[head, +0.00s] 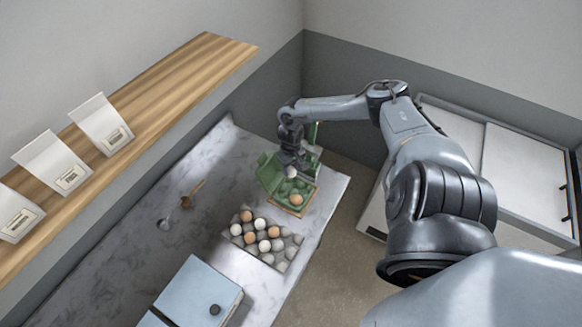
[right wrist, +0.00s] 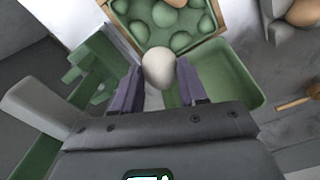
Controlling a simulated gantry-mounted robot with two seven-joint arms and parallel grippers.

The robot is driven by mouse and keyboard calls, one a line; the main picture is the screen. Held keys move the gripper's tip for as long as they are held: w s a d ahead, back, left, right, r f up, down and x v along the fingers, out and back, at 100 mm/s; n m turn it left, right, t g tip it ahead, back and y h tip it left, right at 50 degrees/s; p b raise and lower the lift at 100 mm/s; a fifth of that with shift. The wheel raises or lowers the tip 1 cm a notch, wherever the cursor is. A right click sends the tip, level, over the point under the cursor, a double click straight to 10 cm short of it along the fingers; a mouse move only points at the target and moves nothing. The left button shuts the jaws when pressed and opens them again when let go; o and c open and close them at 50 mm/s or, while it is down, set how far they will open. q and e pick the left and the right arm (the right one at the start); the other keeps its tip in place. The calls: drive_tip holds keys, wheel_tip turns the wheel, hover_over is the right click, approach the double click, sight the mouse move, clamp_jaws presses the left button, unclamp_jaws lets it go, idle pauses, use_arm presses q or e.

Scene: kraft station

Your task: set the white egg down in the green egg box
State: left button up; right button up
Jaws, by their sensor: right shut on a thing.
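My right gripper (head: 291,167) is above the green egg box (head: 271,181) in the head view. It is shut on the white egg (right wrist: 158,68), which sits between the two purple-grey fingers (right wrist: 157,88) in the right wrist view. The egg also shows in the head view (head: 292,172). The green egg box (right wrist: 232,82) is open, with its cups just beyond the held egg and its lid part behind. A brown egg (head: 296,199) sits in the box's near corner. How high the egg is above the cups I cannot tell. My left gripper is not in view.
A grey egg tray (head: 283,254) with several white and brown eggs stands nearer on the marble counter (head: 200,222). A blue box (head: 199,291) is at the front. A wooden shelf (head: 190,68) carries white bags.

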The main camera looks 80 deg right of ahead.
sight(291, 173)
idle(0.4)
drive_tip(key=shift+f, duration=0.2)
drive_tip(key=shift+f+b, duration=0.75)
drive_tip(key=shift+f, duration=0.4)
drive_tip(key=shift+f+b, duration=0.3)
drive_tip(key=shift+f, duration=0.3)
drive_tip(key=shift+f+b, duration=0.3)
drive_tip(key=shift+f, duration=0.2)
idle(0.4)
drive_tip(key=shift+f+b, duration=0.35)
drive_tip(key=shift+f, duration=0.2)
drive_tip(key=shift+f+b, duration=0.3)
drive_tip(key=shift+f, duration=0.15)
idle(0.4)
drive_tip(key=shift+f+b, duration=0.35)
drive_tip(key=shift+f, duration=0.35)
